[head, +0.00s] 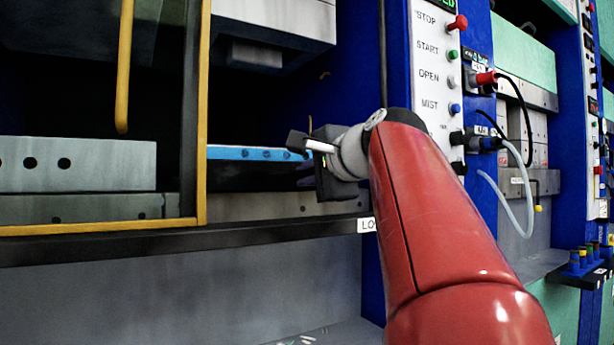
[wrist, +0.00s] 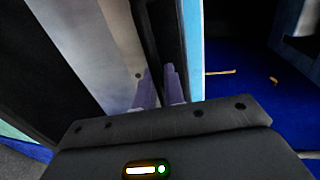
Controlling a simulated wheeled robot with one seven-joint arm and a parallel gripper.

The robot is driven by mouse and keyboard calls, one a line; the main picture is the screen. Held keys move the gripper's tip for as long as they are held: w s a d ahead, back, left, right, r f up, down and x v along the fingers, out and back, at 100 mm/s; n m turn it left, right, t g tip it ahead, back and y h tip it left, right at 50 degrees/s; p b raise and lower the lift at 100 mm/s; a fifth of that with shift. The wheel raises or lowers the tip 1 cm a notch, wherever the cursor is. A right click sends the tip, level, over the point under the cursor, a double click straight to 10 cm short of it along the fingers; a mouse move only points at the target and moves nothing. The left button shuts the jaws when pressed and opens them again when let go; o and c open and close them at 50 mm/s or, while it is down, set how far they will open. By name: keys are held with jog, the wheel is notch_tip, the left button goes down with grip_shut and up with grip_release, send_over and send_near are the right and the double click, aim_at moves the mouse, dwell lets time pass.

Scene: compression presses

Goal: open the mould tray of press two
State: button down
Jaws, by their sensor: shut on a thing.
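The mould tray (head: 252,153) shows in the head view as a blue-edged slab low in the press opening, above a grey block. Its light blue edge (wrist: 196,60) runs up the wrist view. My gripper (head: 312,146) is at the right end of this edge, in front of the opening. In the wrist view, the two purple fingers (wrist: 158,90) close on a dark strip beside the blue edge. The exact place of contact is partly hidden by the gripper body.
A yellow-framed guard (head: 202,110) covers the left of the opening. A control panel (head: 430,75) with buttons stands just right of my gripper, near my red arm. Cables (head: 522,110) hang further right. A dark ledge (head: 250,234) runs below the opening.

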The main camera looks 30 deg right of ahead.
jog(key=s+d+p, duration=0.1)
jog(key=s+p, duration=0.1)
jog(key=s, duration=3.2)
jog(key=shift+s+f, duration=0.25)
jog(key=shift+s, duration=0.1)
jog(key=shift+d, duration=0.1)
jog(key=c, duration=1.6)
grip_release()
jog(key=shift+r, duration=0.1)
jog(key=s, duration=0.2)
jog(key=s+r+p, duration=0.1)
jog(key=s, duration=0.4)
jog(key=shift+s+d+r, duration=0.15)
jog(key=shift+s+r, duration=0.15)
jog(key=shift+s, duration=0.05)
